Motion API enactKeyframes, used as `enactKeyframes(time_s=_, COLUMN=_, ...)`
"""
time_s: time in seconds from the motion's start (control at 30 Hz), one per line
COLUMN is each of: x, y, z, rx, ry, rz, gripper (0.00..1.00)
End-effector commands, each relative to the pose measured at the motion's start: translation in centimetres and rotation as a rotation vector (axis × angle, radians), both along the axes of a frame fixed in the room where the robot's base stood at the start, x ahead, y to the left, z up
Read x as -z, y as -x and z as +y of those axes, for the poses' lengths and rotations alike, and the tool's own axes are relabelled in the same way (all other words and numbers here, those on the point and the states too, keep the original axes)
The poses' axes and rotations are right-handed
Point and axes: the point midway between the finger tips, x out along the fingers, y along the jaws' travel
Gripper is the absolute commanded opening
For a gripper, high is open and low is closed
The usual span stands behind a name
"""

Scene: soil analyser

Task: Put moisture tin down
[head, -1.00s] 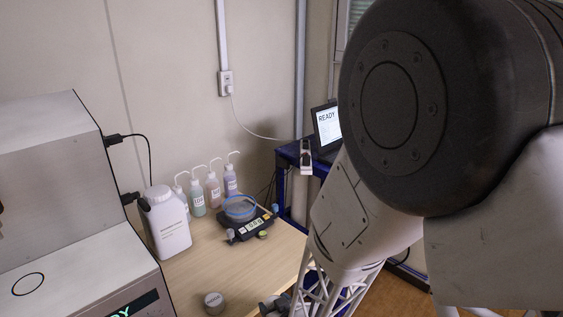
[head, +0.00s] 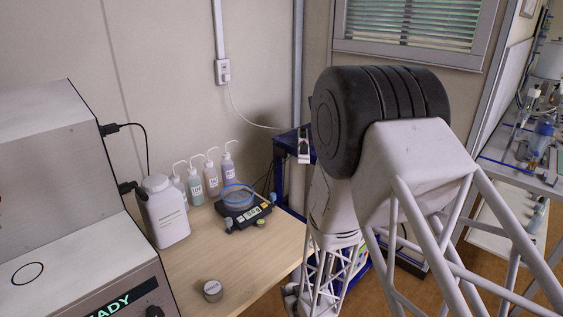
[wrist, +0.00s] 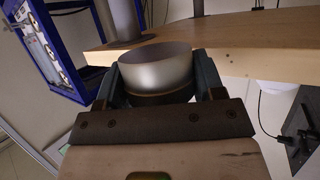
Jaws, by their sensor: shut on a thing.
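A moisture tin (wrist: 157,70), a short silvery metal cylinder, is held between the two fingers of my gripper (wrist: 157,84) in the wrist view. The gripper is shut on its sides. The tin is in front of the edge of the wooden table (wrist: 240,45); I cannot tell whether it touches the table. In the head view my gripper is low, by the table's right edge, largely hidden, and the held tin cannot be made out. Another small grey lidded tin (head: 212,290) stands upright on the wooden table (head: 245,265) in the head view.
A balance (head: 243,210) with a blue-rimmed dish, several wash bottles (head: 211,180) and a white jug (head: 166,215) stand at the table's back. The grey analyser (head: 85,260) fills the left. A blue frame (wrist: 55,45) stands beyond the table. The table's front middle is clear.

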Motion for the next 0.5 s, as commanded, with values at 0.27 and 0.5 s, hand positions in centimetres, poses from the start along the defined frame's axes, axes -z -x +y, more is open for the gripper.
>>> enactKeyframes(time_s=0.27, x=3.6, y=-3.1, z=-2.7, rx=0.067, ry=0.000, rz=0.001, gripper=0.38)
enactKeyframes(time_s=0.5, x=6.1, y=-6.7, z=-5.1, rx=0.126, ry=0.000, rz=0.000, gripper=0.38)
